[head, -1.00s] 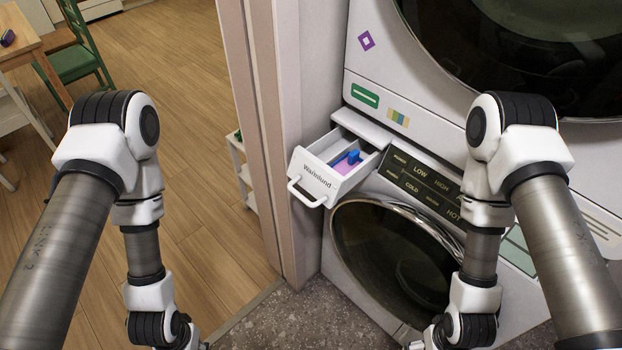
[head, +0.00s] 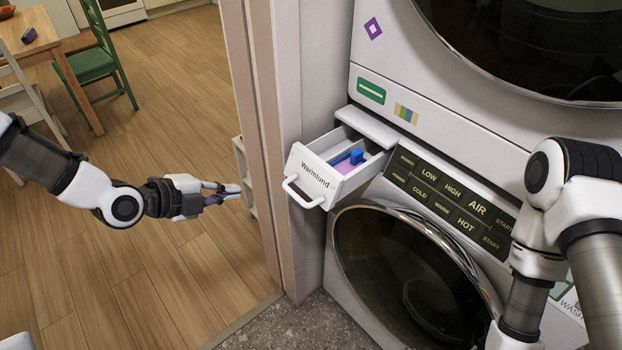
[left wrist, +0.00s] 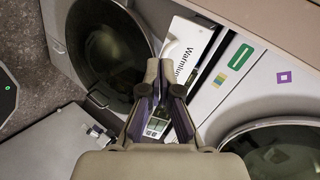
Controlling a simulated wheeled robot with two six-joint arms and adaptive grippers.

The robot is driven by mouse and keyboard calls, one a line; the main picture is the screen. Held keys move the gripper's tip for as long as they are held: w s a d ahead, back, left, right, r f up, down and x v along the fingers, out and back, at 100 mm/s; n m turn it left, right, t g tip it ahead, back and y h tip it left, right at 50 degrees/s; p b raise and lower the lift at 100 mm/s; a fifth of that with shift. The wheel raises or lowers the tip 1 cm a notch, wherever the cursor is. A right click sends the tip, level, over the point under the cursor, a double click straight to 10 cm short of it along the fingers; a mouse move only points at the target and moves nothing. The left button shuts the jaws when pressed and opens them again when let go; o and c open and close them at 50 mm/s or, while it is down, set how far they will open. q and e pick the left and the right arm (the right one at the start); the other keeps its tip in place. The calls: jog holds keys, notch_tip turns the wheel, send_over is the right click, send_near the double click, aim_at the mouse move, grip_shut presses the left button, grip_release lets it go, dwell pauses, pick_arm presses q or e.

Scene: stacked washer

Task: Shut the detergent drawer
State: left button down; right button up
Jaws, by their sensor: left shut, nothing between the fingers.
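The detergent drawer (head: 314,174) is white, marked "Warmlund", and stands pulled out from the washer, with its inside and a blue and purple insert showing. A white loop handle (head: 303,193) is on its front. My left gripper (head: 236,190) is shut and empty, left of the drawer and pointing right toward it, with a gap between. In the left wrist view, the fingers (left wrist: 163,72) partly cover the view of the drawer front (left wrist: 187,50). My right arm comes in at the right, but its gripper is out of view.
The lower machine's round door (head: 405,270) is below the drawer, and a control panel (head: 450,200) is to its right. A door frame (head: 268,130) rises left of the drawer. A green chair (head: 90,65) and a table stand far left on open wooden floor.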

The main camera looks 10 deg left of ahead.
pick_arm(q)
notch_tip(320, 180, up, 3)
jog(key=w+m+h, duration=0.1)
jog(key=w+m, duration=0.1)
jog(key=m, duration=0.1)
jog(key=p, duration=0.1)
send_near(314, 150)
jog(key=f, duration=0.1)
jog(key=s+f, duration=0.1)
jog(key=f, duration=0.1)
jog(key=shift+s+d+f+t, duration=0.2)
jog(key=shift+s+d+t, duration=0.1)
jog(key=shift+s+t, duration=0.1)
pick_arm(e)
jog(key=shift+d+r, duration=0.2)
jog(key=shift+d, duration=0.1)
